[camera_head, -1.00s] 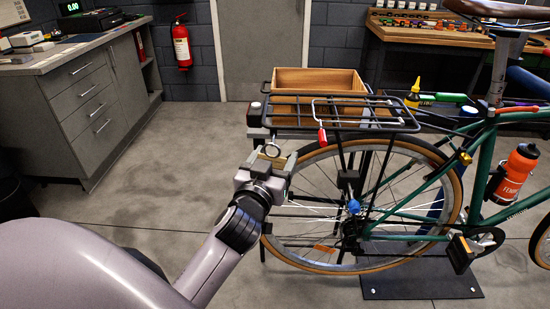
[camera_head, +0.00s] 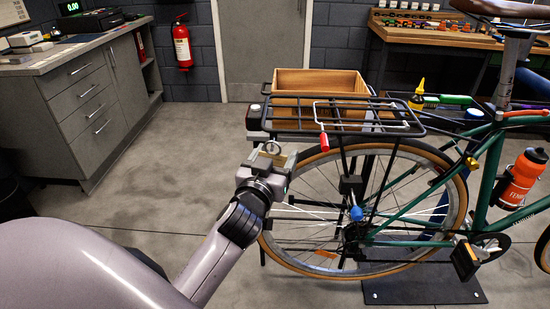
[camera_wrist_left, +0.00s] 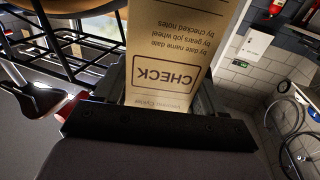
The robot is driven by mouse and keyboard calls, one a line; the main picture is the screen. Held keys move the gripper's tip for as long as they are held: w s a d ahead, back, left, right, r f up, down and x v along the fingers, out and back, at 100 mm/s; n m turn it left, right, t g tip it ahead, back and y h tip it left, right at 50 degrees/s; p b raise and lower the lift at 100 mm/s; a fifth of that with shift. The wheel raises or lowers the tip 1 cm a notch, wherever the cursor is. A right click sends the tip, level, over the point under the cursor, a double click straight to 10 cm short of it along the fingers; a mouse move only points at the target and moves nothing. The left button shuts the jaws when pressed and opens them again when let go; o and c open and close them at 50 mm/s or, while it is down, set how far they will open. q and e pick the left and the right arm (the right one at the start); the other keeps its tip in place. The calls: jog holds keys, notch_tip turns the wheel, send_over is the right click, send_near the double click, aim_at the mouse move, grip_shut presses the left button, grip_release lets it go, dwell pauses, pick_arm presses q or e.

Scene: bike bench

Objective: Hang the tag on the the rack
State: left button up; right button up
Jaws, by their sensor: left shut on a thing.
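My left gripper (camera_head: 272,158) is shut on the tag (camera_wrist_left: 182,60). In the left wrist view the tag is tan card with the word CHECK in a box and smaller print, seen upside down. The black rack (camera_head: 345,127) is above the rear wheel of the green bicycle. My left gripper is just in front and to the left of the rack's left end, slightly below its top bars. My right gripper is not in view.
A red-handled piece (camera_head: 324,142) hangs from the rack's front. The rear wheel (camera_head: 440,235) is close on the right. A grey cabinet (camera_head: 85,100) stands at left, with clear floor (camera_head: 150,190) between.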

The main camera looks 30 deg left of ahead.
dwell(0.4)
pick_arm(q)
jog(key=o, duration=1.1)
jog(key=shift+b+v, duration=0.5)
jog(key=shift+v, duration=3.05)
jog(key=s+d+f+m+g+h+p, duration=0.1)
jog(key=s+d+f+m+g+h, duration=0.1)
jog(key=s+f, duration=0.2)
jog(key=s+d+f+m+g+h+p, duration=0.1)
jog(key=s+f, duration=0.4)
jog(key=f, duration=0.6)
jog(key=s+d+f+m+g+h+p, duration=0.2)
jog(key=s+d+f+g+h, duration=0.2)
jog(key=f, duration=0.4)
jog(key=shift+s+d+m, duration=0.3)
jog(key=shift+s+d, duration=0.35)
jog(key=shift+d, duration=0.1)
